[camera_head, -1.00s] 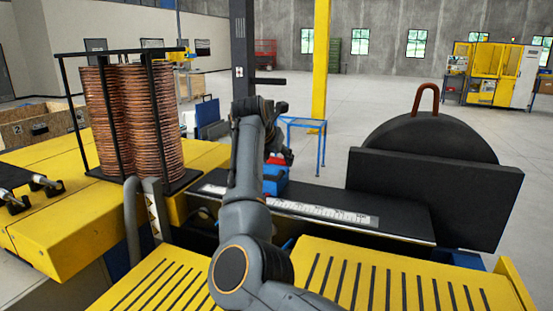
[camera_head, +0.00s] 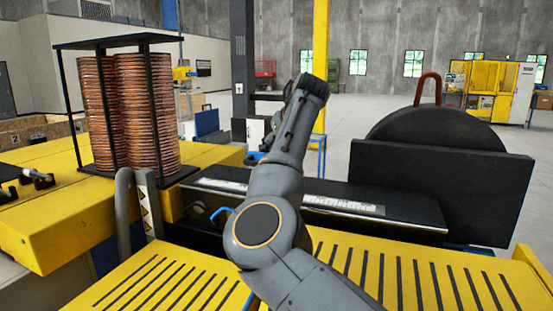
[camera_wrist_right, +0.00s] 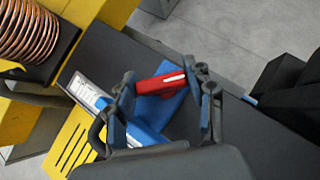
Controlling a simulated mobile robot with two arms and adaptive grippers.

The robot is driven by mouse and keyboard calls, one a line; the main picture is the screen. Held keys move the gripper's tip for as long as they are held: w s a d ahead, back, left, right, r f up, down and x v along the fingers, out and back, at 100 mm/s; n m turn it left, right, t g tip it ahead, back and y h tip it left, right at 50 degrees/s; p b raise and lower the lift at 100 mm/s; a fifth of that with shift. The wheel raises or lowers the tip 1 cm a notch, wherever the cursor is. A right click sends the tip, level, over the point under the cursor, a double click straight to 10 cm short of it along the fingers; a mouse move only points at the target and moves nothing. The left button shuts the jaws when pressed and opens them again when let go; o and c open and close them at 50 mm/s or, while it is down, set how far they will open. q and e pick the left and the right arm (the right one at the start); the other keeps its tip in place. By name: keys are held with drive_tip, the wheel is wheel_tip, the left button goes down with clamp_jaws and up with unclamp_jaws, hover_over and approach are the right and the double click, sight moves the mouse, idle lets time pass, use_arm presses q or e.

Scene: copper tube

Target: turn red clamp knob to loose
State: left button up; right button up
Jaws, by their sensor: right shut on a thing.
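The red clamp knob (camera_wrist_right: 160,81), a red bar with a white mark, shows in the right wrist view on top of a blue clamp body (camera_wrist_right: 155,108). My right gripper (camera_wrist_right: 159,79) has its fingers at the two ends of the knob and is shut on it. My left gripper is not in view.
The clamp sits on a dark rail with a white scale (camera_head: 335,203). Copper coils (camera_head: 125,115) stand in a black rack at the left. A black plate and disc (camera_head: 440,185) stand at the right. Yellow slotted decks (camera_head: 400,270) lie in front.

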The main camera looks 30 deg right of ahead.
drive_tip(key=n+y, duration=0.2)
drive_tip(key=n, duration=0.1)
drive_tip(key=shift+n+g+y, duration=0.3)
drive_tip(key=shift+n+y, duration=0.5)
drive_tip(key=n+g+y+p, duration=0.1)
drive_tip(key=n+y+p, duration=0.1)
drive_tip(key=n, duration=0.1)
drive_tip(key=shift+r+p, duration=0.1)
drive_tip(key=shift+p, duration=0.25)
drive_tip(key=shift+f+n+g+y+p, duration=0.2)
drive_tip(key=shift+n+g+y+p, duration=0.25)
drive_tip(key=shift+n+p, duration=0.3)
drive_tip(key=shift+f, duration=0.1)
